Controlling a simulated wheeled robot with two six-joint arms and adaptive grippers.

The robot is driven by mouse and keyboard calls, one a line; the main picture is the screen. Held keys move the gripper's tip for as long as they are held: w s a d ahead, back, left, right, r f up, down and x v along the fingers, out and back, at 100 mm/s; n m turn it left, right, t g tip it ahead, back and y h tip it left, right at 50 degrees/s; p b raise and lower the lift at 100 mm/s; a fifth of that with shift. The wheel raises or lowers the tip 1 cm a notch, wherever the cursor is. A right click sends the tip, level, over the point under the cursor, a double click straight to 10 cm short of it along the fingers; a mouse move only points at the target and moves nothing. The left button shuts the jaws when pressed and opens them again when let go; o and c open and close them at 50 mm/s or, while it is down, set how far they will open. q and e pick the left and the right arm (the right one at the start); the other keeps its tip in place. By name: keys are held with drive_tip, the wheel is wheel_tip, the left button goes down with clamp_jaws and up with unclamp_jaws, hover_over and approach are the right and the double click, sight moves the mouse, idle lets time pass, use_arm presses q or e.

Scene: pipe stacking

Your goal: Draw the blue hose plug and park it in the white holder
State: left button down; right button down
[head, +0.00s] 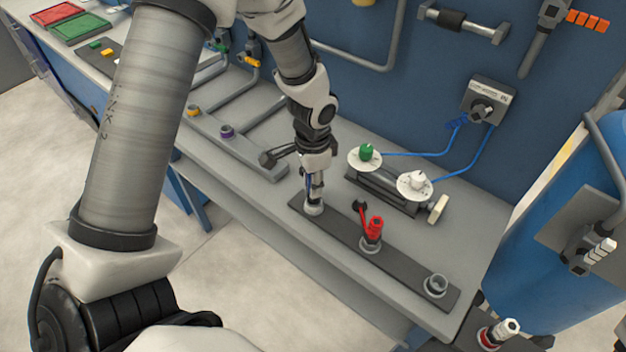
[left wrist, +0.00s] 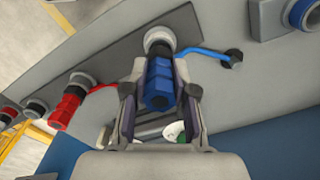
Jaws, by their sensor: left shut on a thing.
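My left gripper (head: 314,190) is shut on the blue hose plug (left wrist: 158,82), with one finger on each side of it. The plug's far end meets a pale ring socket (left wrist: 160,38) at one end of a dark plate (head: 335,227). I cannot tell how deeply it sits there. In the head view the gripper hides most of the plug. A blue strap runs from the plug's end to a small black cap (left wrist: 235,56). An empty pale ring holder (head: 436,285) stands at the plate's other end; I cannot tell whether it is the white holder. My right gripper is not in view.
A red plug (head: 374,228) stands in the middle socket, between the blue plug and the empty ring. Behind the plate are two round white discs with a green knob (head: 366,152) and a white knob (head: 417,178). A purple-ringed fitting (head: 227,131) is to the left.

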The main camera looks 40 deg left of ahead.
use_arm(q)
drive_tip(key=shift+f+b, duration=0.5)
drive_tip(key=shift+f, duration=0.5)
idle(0.4)
drive_tip(key=c, duration=0.9)
unclamp_jaws()
drive_tip(key=shift+o, duration=0.2)
wheel_tip(320, 180, up, 12)
drive_tip(key=shift+r, duration=0.1)
